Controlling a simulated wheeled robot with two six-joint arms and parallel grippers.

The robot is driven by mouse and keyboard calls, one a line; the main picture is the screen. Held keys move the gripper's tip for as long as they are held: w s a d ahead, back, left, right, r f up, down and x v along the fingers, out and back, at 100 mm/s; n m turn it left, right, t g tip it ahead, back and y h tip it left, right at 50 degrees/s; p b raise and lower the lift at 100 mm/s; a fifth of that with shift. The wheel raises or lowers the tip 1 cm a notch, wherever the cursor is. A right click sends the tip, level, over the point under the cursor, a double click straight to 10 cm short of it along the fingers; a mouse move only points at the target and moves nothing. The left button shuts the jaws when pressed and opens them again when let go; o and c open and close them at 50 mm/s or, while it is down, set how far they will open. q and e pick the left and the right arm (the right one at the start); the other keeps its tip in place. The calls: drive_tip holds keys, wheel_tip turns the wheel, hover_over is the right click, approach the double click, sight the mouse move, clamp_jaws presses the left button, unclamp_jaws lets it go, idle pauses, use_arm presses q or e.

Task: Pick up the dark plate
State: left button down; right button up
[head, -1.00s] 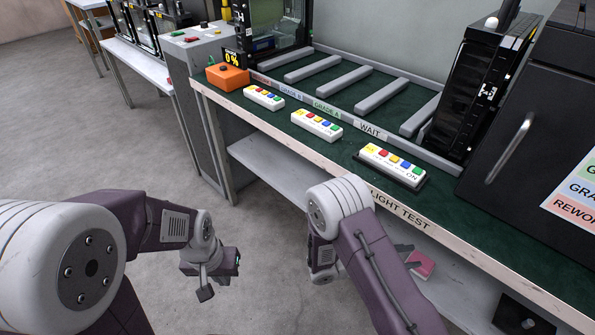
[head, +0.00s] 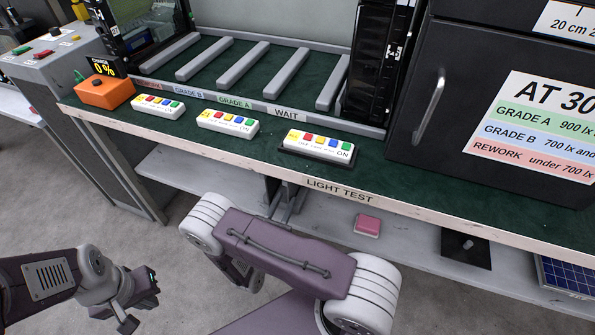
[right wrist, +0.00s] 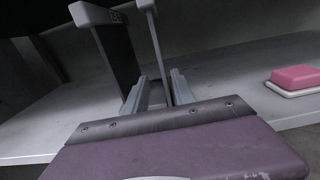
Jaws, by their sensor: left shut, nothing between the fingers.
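The dark plate (head: 466,247) is a flat black square with a small knob, lying on the lower shelf under the bench. It shows at the lower right in the head view and I do not make it out in the right wrist view. My right gripper (head: 283,207) reaches under the bench edge at the lower shelf, well to the left of the plate. My left gripper (head: 143,303) is shut and empty over the floor at the lower left, far from the plate.
On the lower shelf (head: 400,228), a pink block (head: 367,225) lies between my right gripper and the plate, and a solar panel (head: 567,277) lies at the far right. The bench edge (head: 330,187) overhangs the shelf. White button strips (head: 318,144) stand on the bench.

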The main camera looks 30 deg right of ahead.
sight(296, 184)
drive_tip(key=b+x, duration=0.1)
drive_tip(key=x, duration=0.2)
drive_tip(key=shift+w+d, duration=0.15)
drive_tip(key=shift+d, duration=0.2)
drive_tip(key=b+x, duration=0.1)
drive_tip(key=x, duration=0.1)
drive_tip(key=b+x, duration=0.2)
drive_tip(key=shift+d+f, duration=0.15)
drive_tip(key=shift+d, duration=0.25)
drive_tip(key=shift+w+d, duration=0.15)
drive_tip(key=shift+d, duration=0.1)
clamp_jaws()
idle(0.5)
